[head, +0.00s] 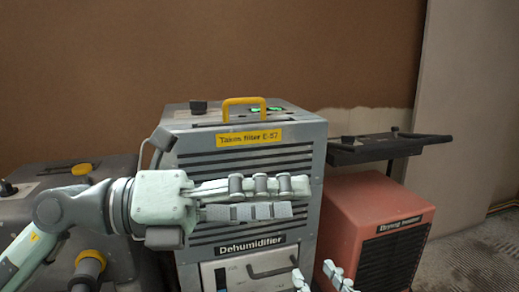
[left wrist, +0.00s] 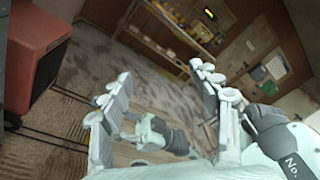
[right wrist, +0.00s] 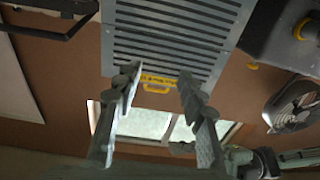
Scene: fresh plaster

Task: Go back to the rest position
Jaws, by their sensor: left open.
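My left gripper (head: 305,198) reaches in from the left in the head view, in front of the grey dehumidifier (head: 190,215). Its fingers are seen side-on; in the left wrist view (left wrist: 160,88) they stand wide apart with nothing between them. My right gripper (head: 320,272) shows only its fingertips at the bottom edge of the head view. In the right wrist view (right wrist: 158,82) its fingers are apart and empty. The dehumidifier's grille also shows in the right wrist view (right wrist: 170,38), beyond the fingertips.
The dehumidifier carries a yellow handle (head: 243,104) and a yellow label (head: 248,138). Dark grey equipment (head: 60,180) is at the left. A fan (right wrist: 293,105) shows in the right wrist view.

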